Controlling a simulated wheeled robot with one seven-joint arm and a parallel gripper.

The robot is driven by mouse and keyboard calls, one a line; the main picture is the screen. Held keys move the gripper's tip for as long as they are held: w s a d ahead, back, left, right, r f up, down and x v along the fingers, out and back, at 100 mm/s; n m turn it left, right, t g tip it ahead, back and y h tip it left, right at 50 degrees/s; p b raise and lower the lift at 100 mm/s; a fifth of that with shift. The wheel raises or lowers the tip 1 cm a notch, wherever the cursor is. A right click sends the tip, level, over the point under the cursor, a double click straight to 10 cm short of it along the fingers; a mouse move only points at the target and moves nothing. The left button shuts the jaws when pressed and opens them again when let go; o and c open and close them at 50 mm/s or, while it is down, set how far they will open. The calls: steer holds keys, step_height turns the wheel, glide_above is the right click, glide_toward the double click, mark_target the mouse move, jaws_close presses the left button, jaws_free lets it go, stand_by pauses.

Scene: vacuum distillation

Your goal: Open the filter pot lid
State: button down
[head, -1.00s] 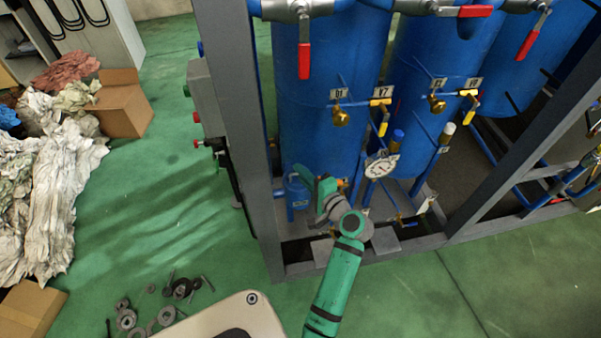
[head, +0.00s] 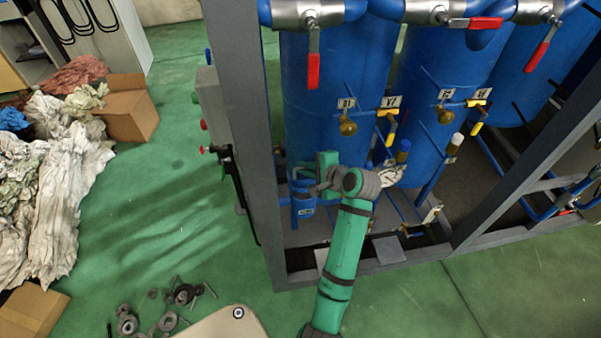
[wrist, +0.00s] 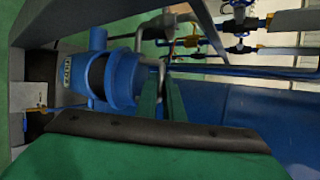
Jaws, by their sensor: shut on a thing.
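The filter pot (head: 302,205) is a small blue labelled vessel low inside the left end of the grey frame. In the wrist view the pot (wrist: 74,68) lies sideways at the left, with its blue lid (wrist: 121,78) toward my fingers. A dark band shows between body and lid; I cannot tell whether this is a gap. A bent metal handle (wrist: 140,62) runs from the lid to my fingers. My gripper (head: 322,178) is above the pot in the head view. In the wrist view my gripper (wrist: 161,82) is shut on the handle. The fingers hide part of it.
Large blue tanks (head: 335,100) with valves and a gauge (head: 391,177) stand close behind and right of my arm. A grey frame post (head: 245,130) rises left of the pot. Loose metal parts (head: 165,305) lie on the green floor, front left. Open floor lies between them and the frame.

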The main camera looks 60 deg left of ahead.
steer(key=shift+s+a+r+h, duration=0.15)
steer(key=shift+s+a+h, duration=0.15)
steer(key=shift+a+h, duration=0.4)
steer(key=c, duration=2.2)
jaws_free()
steer(key=shift+a, duration=0.1)
steer(key=shift+w, duration=0.25)
steer(key=shift+d, duration=0.2)
steer(key=shift+w+d+r, duration=0.1)
steer(key=shift+d+r, duration=0.05)
steer(key=v, duration=1)
steer(key=shift+d, duration=0.15)
